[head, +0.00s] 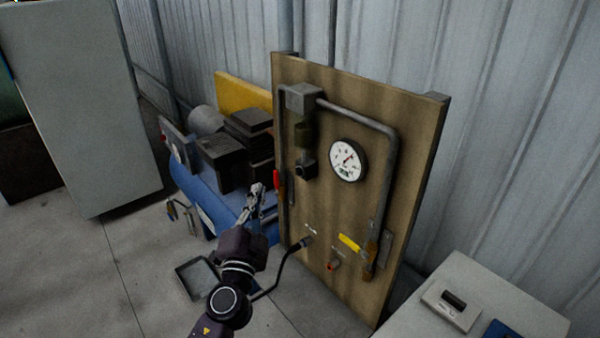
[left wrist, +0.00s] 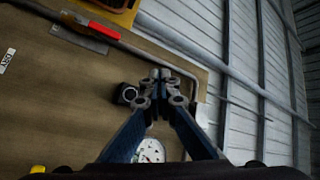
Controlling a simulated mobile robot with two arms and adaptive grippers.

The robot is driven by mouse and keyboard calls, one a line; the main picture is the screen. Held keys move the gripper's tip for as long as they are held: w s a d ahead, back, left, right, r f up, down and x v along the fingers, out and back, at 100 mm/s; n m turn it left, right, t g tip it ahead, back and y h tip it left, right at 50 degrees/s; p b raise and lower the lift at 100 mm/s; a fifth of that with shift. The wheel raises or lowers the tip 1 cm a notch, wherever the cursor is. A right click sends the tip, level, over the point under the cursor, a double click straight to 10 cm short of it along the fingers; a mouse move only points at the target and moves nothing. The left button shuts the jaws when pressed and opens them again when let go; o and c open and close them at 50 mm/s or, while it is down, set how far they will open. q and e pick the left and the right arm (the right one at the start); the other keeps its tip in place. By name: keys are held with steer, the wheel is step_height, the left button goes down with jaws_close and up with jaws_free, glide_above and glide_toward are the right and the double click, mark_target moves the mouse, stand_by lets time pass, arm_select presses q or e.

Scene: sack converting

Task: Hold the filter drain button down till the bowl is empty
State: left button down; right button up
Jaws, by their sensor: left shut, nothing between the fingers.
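The filter's grey head (head: 303,98) sits on the pipe near the top of a brown board. Its dark olive bowl (head: 303,136) hangs below; I cannot tell the liquid level. A black round part (head: 306,169) is under the bowl, and a black round part (left wrist: 127,94) also shows in the left wrist view. I cannot tell whether this is the drain button. My left gripper (head: 257,188) is shut and empty, left of and lower than the bowl in the picture. In the left wrist view its fingertips (left wrist: 160,75) appear right of the black part, with no clear contact. My right gripper is out of view.
A pressure gauge (head: 348,160) is right of the bowl. A red handle (head: 277,180) and a yellow handle (head: 349,243) are on the board's pipework. A blue compressor (head: 200,190) stands behind my left arm. A pale table (head: 478,280) is at lower right.

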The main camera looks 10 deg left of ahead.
mark_target(299, 172)
arm_select(q)
steer(key=w+d+b, duration=0.1)
steer(key=w+d, duration=0.4)
steer(key=w, duration=0.2)
steer(key=shift+d, duration=0.2)
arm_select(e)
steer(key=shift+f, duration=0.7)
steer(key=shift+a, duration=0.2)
arm_select(q)
steer(key=shift+w+d+b, duration=0.1)
steer(key=shift+b, duration=0.3)
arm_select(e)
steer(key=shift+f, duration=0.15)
arm_select(q)
steer(key=shift+w+d, duration=0.15)
steer(key=shift+w, duration=0.05)
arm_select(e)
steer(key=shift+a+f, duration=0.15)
arm_select(q)
steer(key=shift+w+d+b, duration=0.3)
steer(key=shift+w+b, duration=0.05)
steer(key=shift+b, duration=0.1)
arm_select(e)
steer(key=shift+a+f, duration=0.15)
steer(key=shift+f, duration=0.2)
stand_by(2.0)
